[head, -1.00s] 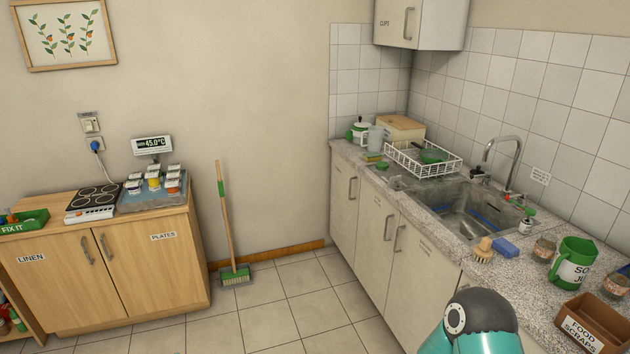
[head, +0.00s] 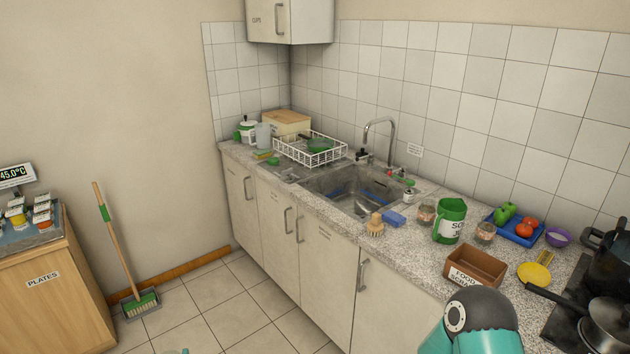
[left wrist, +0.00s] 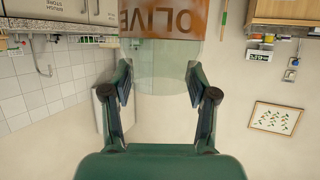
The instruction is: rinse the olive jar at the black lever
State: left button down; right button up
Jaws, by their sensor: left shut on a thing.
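The olive jar (left wrist: 162,55) is clear glass with an orange-brown label reading OLIVE. It appears upside down in the left wrist view, and its far end is cut off by the picture edge. My left gripper (left wrist: 159,84) is shut on the jar, with a finger at each side. Neither the jar nor this gripper shows in the head view. The sink (head: 350,190) is set in the counter, with a curved metal tap (head: 392,140) behind it. My right gripper is out of view.
A white dish rack (head: 300,152) stands left of the sink. A broom (head: 118,240) leans on the wall. The floor before the cabinets is clear.

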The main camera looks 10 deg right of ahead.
aim_at(371, 155)
jog(key=z, duration=0.15)
jog(key=i, duration=1)
jog(key=u, duration=0.05)
